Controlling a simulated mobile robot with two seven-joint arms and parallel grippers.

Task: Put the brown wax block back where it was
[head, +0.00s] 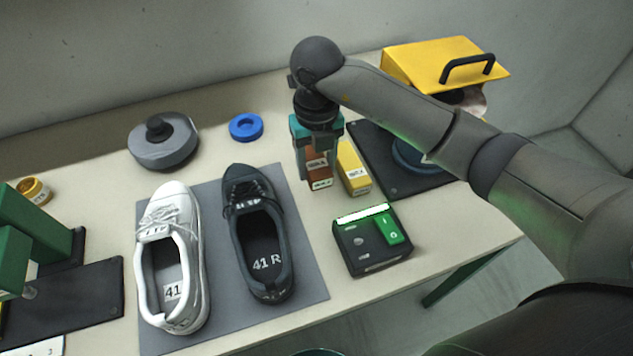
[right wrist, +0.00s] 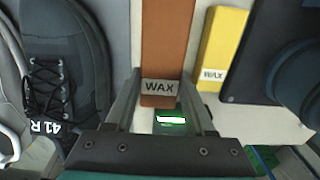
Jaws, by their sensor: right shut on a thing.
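I cannot tell whether the brown block touches the table. My left gripper is not in view.
A black switch box (head: 368,256) with a green switch stands in front. A grey mat (head: 313,283) with a white shoe (head: 168,210) and a black shoe (head: 245,195) lies left. A dark plate (head: 385,183) with a yellow-hooded machine (head: 425,62) is right.

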